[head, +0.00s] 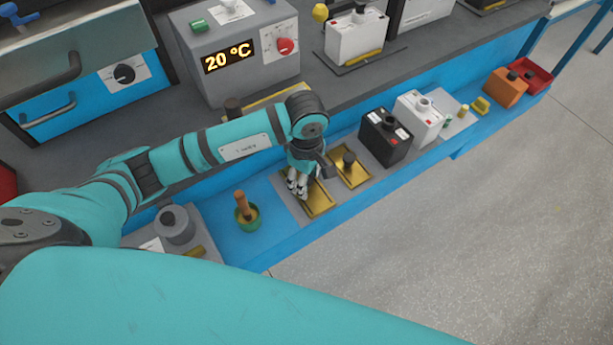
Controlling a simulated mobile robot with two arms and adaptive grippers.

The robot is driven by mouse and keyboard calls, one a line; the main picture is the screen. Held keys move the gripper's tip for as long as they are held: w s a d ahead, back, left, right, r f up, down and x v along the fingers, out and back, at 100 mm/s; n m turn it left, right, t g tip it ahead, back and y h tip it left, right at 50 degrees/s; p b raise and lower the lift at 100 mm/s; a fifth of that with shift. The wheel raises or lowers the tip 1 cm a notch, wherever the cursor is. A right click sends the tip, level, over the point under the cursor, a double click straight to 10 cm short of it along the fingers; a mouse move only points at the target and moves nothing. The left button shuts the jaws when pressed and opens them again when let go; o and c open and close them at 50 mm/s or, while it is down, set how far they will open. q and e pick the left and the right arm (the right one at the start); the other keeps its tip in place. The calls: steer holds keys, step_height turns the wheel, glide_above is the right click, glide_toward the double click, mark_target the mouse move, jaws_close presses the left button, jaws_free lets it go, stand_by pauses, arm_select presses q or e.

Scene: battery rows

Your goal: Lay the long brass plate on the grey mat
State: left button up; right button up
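A long brass plate (322,204) lies flat on the grey mat (285,198) on the blue bench's front ledge. My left gripper (298,190) points down at this plate's far left part and covers some of it. Its fingers are small here, and I cannot tell whether they are shut on anything. A shorter brass plate (357,178) with a dark knob (349,159) lies just right of it on the mat. Another brass strip (275,101) shows partly behind my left arm on the upper shelf. My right gripper is not in view.
A green pot with a brown handle (246,212) stands left of the mat. A black battery (385,138) and a white battery (419,116) stand to the right. A grey box with a 20 °C display (232,62) stands behind. The floor in front is clear.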

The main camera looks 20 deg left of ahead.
arm_select(q)
step_height(320, 180, up, 12)
steer(key=b, duration=0.1)
